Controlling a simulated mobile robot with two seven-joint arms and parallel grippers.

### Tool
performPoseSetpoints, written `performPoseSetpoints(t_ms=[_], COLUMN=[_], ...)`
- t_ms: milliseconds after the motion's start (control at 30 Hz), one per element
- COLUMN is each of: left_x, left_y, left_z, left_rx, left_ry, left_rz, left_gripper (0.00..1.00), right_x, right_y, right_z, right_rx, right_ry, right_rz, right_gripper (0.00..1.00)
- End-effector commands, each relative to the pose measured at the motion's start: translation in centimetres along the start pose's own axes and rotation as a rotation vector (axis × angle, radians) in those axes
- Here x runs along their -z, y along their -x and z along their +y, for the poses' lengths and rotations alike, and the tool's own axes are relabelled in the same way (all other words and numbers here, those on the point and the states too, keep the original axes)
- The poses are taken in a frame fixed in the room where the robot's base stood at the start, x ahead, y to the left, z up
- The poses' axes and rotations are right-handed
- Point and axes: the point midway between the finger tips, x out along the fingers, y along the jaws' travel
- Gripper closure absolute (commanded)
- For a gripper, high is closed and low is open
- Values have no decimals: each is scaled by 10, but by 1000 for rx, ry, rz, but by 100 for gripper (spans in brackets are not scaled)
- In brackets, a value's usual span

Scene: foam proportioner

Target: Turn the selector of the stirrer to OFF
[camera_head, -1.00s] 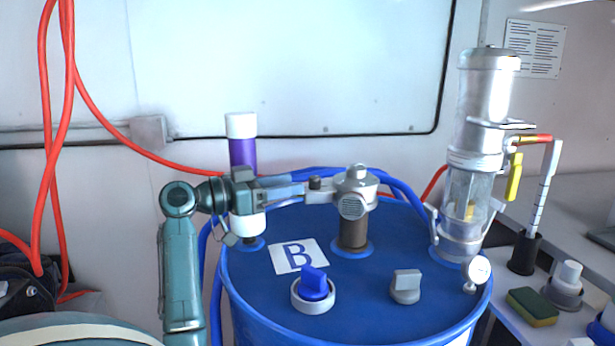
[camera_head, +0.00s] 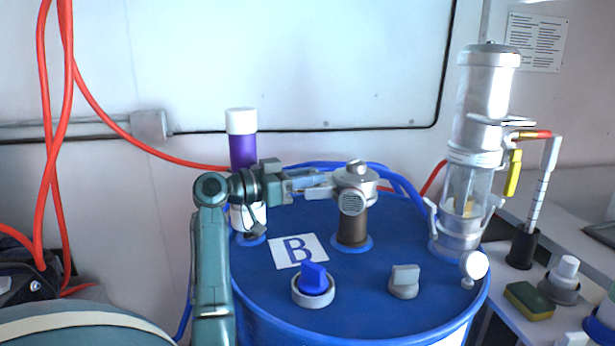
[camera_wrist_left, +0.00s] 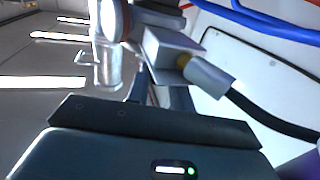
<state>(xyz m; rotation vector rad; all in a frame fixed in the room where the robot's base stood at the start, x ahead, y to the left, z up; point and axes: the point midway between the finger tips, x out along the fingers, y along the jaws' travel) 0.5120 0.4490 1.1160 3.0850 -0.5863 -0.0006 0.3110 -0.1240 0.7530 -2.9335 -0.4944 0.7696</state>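The stirrer (camera_head: 355,188) is a grey motor head on a brown column, standing on top of the blue drum. A small grey box sticks out from its left side. In the left wrist view this box (camera_wrist_left: 170,48) shows with a cable gland and a black cable. My left gripper (camera_head: 318,183) comes in from the left, level with the box. Its two fingers look apart, their tips at or just in front of the box. The selector itself is not clearly visible; the fingers may hide it. I cannot tell whether they touch it. My right gripper is out of view.
The drum top (camera_head: 345,310) also carries a blue valve knob (camera_head: 313,280), a grey cap (camera_head: 404,281) and a tall clear-and-silver pump unit (camera_head: 470,150). A purple-and-white cylinder (camera_head: 243,150) stands behind my left wrist. Red hoses (camera_head: 45,130) hang at the left.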

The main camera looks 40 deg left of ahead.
Motion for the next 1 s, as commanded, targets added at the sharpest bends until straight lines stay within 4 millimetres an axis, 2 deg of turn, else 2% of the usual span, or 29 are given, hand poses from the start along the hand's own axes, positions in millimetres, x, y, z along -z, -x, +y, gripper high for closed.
performPoseSetpoints(t_ms=[33,233,633,833,1000], left_x=[0,0,-1,1,4], left_y=[0,0,0,0,-1], left_z=[0,0,2,5,8], left_rx=[-1,-2,77,217,371], left_ry=[0,0,-2,-5,-3], left_rz=[-1,-1,-2,-3,-3], left_gripper=[84,100,100,100,100], right_x=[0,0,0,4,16], right_y=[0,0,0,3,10], right_z=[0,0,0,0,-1], right_rx=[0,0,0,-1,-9], right_ry=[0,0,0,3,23], right_rz=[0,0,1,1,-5], right_gripper=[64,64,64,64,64])
